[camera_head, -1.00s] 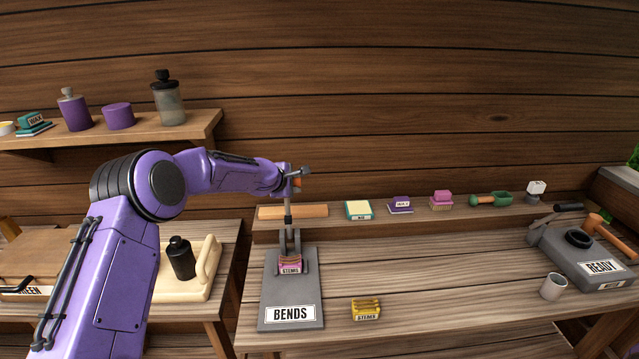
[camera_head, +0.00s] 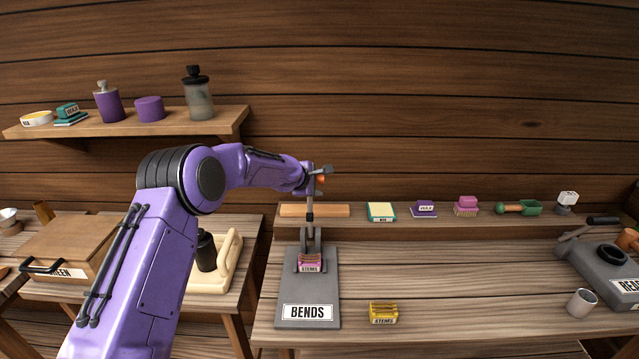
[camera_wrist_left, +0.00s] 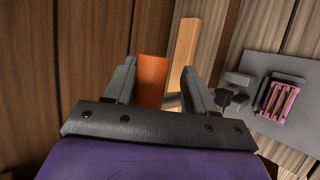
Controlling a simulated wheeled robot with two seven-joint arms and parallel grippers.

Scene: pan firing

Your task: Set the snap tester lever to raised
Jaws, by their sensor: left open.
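The snap tester is a grey base (camera_head: 308,289) labelled BENDS on the bench. It also shows in the left wrist view (camera_wrist_left: 290,60). Its lever (camera_head: 310,213) stands up from the bracket, close to vertical. A pink bundle labelled STEMS (camera_head: 309,263) sits at the lever's foot. My left gripper (camera_head: 320,178) is at the top of the lever, by its orange grip. In the left wrist view the orange grip (camera_wrist_left: 153,78) lies between the two parted fingers of my left gripper (camera_wrist_left: 160,68), with a gap beside it. My right gripper is out of view.
A yellow STEMS bundle (camera_head: 383,313) lies right of the tester. A grey device (camera_head: 606,275) and a cup (camera_head: 581,303) stand at the right. The bench between is clear.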

